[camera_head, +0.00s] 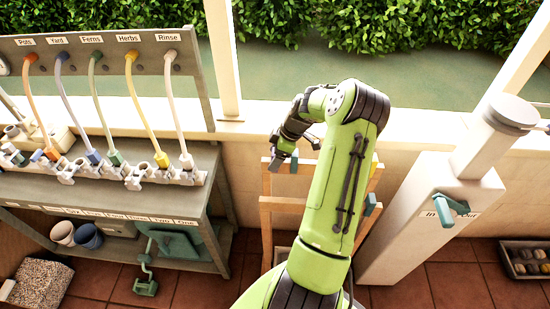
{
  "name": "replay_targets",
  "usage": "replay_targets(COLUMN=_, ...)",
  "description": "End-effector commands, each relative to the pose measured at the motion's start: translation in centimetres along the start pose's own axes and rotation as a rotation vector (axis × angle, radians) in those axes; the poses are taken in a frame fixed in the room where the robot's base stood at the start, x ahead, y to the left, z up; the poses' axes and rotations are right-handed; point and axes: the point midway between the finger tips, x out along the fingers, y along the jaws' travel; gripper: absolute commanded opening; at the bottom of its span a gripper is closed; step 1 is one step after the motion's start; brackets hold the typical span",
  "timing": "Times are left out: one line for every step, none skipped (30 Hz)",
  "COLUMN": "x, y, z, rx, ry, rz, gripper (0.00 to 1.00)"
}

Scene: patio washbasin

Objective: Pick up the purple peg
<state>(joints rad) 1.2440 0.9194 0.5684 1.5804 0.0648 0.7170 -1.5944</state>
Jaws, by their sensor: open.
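I cannot make out the purple peg for certain. A small purple-grey patch (318,129) shows between my arm's links above the wooden rack, too small to name. My gripper (282,163) hangs at the left end of my bent arm, by the upper left of the light wooden rack (266,212). Its jaws are open, and I see nothing held in them. My green arm covers the middle of the rack and may hide pegs there. A blue-grey piece (371,204) and a yellow piece (374,164) show at the rack's right side.
A grey bench (190,208) at left carries labelled hoses (145,118) on white fittings. Pots (88,236) and a green pump-like item (146,270) sit below. A white pillar (420,220) with a blue-grey handle stands at right. A dark tray (512,250) lies far right.

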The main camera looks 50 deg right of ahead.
Motion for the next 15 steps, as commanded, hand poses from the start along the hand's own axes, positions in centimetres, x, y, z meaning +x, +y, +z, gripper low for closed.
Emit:
replay_targets(x=0.34, y=-0.01, z=0.02, rx=0.0, ry=0.0, rz=0.0, gripper=0.74)
replay_targets(x=0.42, y=-0.01, z=0.03, rx=0.001, ry=-0.001, rz=0.0, gripper=0.74)
replay_targets(x=0.44, y=0.0, z=0.05, rx=0.001, ry=-0.002, rz=0.001, gripper=0.74)
replay_targets(x=0.42, y=0.01, z=0.05, rx=0.001, ry=-0.002, rz=0.001, gripper=0.74)
replay_targets(x=0.4, y=0.01, z=0.05, rx=0.001, ry=-0.002, rz=0.001, gripper=0.74)
replay_targets(x=0.39, y=0.01, z=0.05, rx=0.001, ry=-0.002, rz=0.001, gripper=0.74)
replay_targets(x=0.39, y=0.01, z=0.05, rx=0.001, ry=-0.001, rz=0.001, gripper=0.74)
replay_targets(x=0.38, y=0.01, z=0.05, rx=0.001, ry=-0.001, rz=0.001, gripper=0.7)
replay_targets(x=0.38, y=0.01, z=0.05, rx=0.001, ry=-0.001, rz=0.001, gripper=0.64)
replay_targets(x=0.37, y=0.01, z=0.05, rx=0.001, ry=-0.001, rz=0.001, gripper=0.59)
replay_targets(x=0.37, y=0.01, z=0.05, rx=0.001, ry=-0.001, rz=0.001, gripper=0.55)
replay_targets(x=0.37, y=0.01, z=0.04, rx=0.001, ry=-0.001, rz=0.001, gripper=0.48)
replay_targets(x=0.36, y=0.01, z=0.05, rx=0.001, ry=-0.001, rz=0.001, gripper=0.44)
replay_targets(x=0.36, y=0.01, z=0.04, rx=0.001, ry=-0.001, rz=0.001, gripper=0.39)
replay_targets(x=0.36, y=0.01, z=0.04, rx=0.001, ry=-0.001, rz=0.001, gripper=0.33)
